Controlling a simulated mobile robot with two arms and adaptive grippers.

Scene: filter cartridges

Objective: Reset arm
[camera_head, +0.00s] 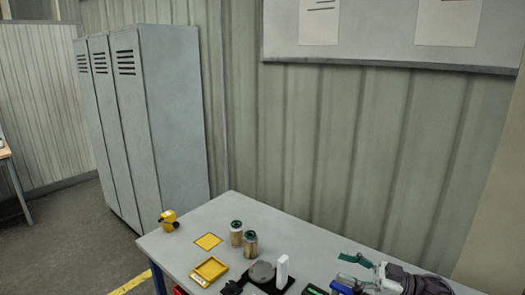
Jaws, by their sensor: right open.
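Two filter cartridges, brown cylinders with dark tops, stand upright side by side on the grey table (228,209). One cartridge (236,234) is slightly farther back and left of the other cartridge (250,245). My right gripper (346,273) is at the lower right of the head view, over the right part of the table. Its fingers are apart, with nothing seen between them. It is well to the right of the cartridges. My left gripper is not in view.
On the table are a yellow square (208,242), a yellow tray (210,269), a small yellow object (169,220), a round grey plate (262,272) on a black base and a white upright block (282,271). Grey lockers (165,120) stand behind left. The table's back strip is clear.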

